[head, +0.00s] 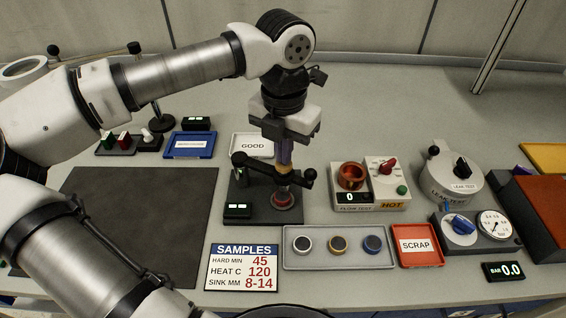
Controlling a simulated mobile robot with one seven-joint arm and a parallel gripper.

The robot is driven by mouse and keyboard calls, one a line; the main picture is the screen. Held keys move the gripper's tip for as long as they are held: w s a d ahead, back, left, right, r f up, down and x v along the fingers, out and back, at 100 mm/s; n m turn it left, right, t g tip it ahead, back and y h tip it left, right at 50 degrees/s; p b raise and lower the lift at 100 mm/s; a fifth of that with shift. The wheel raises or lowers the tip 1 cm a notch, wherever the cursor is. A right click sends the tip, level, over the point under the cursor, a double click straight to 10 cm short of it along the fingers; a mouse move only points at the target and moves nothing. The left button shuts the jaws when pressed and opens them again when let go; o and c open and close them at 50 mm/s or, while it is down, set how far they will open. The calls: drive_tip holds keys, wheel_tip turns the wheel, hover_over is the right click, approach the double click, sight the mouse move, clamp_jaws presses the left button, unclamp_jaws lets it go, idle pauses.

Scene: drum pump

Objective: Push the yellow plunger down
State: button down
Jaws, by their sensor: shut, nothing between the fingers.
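My gripper (285,160) points straight down over a small black press-like stand (262,208) in the middle of the bench. Its fingers look closed and hold nothing.
A grey tray (290,264) with three round samples lies in front, beside a red SCRAP tray (418,246). A flow test unit (372,206) stands close to the right. A GOOD tray (252,146) lies behind. A dark mat (150,210) leaves free room at the left.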

drive_tip(key=shift+f+b, duration=0.65)
drive_tip(key=shift+f, duration=0.1)
drive_tip(key=shift+r, duration=0.2)
drive_tip(key=shift+r+p, duration=2)
drive_tip(key=shift+r, duration=1.4)
drive_tip(key=shift+s+f, duration=0.1)
